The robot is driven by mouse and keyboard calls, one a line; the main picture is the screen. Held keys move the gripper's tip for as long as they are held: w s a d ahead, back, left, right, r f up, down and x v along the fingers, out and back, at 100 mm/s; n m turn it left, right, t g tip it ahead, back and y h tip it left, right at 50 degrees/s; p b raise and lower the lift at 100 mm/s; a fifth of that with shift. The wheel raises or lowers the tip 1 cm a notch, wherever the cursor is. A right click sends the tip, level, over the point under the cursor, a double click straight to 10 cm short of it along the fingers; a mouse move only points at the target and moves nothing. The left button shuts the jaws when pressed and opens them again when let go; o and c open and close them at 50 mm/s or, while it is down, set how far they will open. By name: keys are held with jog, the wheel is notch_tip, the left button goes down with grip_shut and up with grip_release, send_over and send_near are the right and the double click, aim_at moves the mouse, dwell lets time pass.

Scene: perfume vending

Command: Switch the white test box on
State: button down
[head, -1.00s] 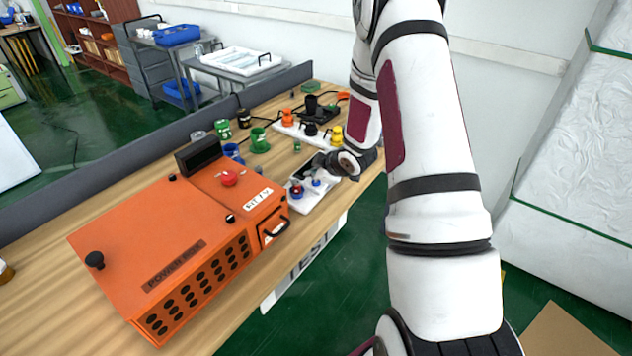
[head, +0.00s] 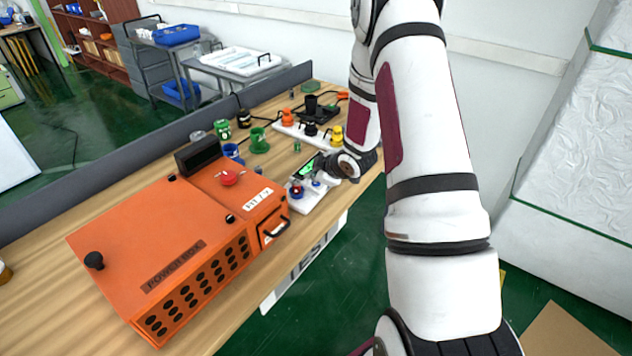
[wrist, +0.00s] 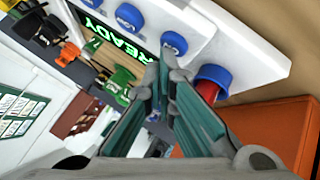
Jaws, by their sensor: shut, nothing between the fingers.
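The white test box (head: 303,200) sits on the wooden bench to the right of the orange power box. It also shows in the wrist view (wrist: 240,60), where its lit screen (wrist: 110,35) reads "READY" in green. Blue knobs and a blue-rimmed red part (wrist: 212,82) are on its face. My gripper (wrist: 165,65) is shut and empty, its fingertips close to the box's face between a blue knob and the blue-rimmed part. I cannot tell if they touch. In the head view my gripper (head: 322,177) is over the box, partly hiding it.
The large orange power box (head: 150,250) with a red button stands at the left of the test box. Green and blue cups (head: 259,141) and a white strip with coloured connectors (head: 305,133) stand behind. The bench's front edge is close to the test box.

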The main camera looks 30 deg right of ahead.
aim_at(315, 184)
dwell(0.4)
jog(key=shift+r+p, duration=0.55)
jog(key=shift+r, duration=0.3)
jog(key=shift+s+r+p, duration=0.1)
jog(key=shift+r+p, duration=0.7)
jog(key=shift+r, duration=0.65)
jog(key=shift+r+p, duration=0.5)
jog(key=shift+r, duration=0.55)
